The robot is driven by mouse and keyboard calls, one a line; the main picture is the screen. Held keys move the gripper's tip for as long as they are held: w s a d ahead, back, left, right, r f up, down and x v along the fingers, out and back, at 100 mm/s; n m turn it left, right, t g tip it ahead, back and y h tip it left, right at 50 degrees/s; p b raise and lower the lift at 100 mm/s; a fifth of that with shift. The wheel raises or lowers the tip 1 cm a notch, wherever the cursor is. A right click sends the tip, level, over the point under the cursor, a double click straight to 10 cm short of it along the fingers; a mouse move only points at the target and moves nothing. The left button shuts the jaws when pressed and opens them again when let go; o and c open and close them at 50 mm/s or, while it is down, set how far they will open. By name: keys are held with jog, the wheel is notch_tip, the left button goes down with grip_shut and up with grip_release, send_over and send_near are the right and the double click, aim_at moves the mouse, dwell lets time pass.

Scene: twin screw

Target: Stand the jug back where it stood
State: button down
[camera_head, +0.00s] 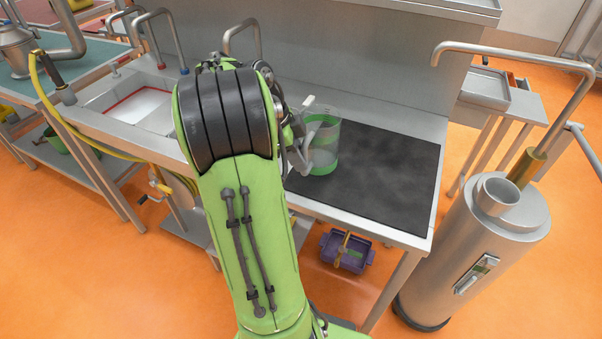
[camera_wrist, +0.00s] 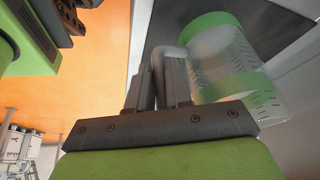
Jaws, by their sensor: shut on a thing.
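The jug (camera_head: 324,146) is clear with green bands and a pale handle. In the head view it is upright at the left end of the black mat (camera_head: 392,180) on the steel counter. I cannot tell if its base touches the mat. My arm hides most of my gripper in the head view. In the wrist view my gripper (camera_wrist: 170,62) is shut on the handle of the jug (camera_wrist: 228,70), and the jug's body is to the right of the fingers.
A sink (camera_head: 142,105) is left of my arm. A steel cylinder (camera_head: 478,250) with a bent pipe stands right of the counter. A purple basket (camera_head: 346,253) sits below the counter. The mat's right part is bare.

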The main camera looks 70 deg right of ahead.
jog(key=shift+f+b, duration=0.45)
jog(key=shift+f, duration=1.35)
jog(key=c, duration=1)
grip_release()
jog(key=shift+c, duration=0.2)
jog(key=shift+r, duration=0.2)
jog(key=p+v, duration=0.6)
jog(key=v, duration=0.6)
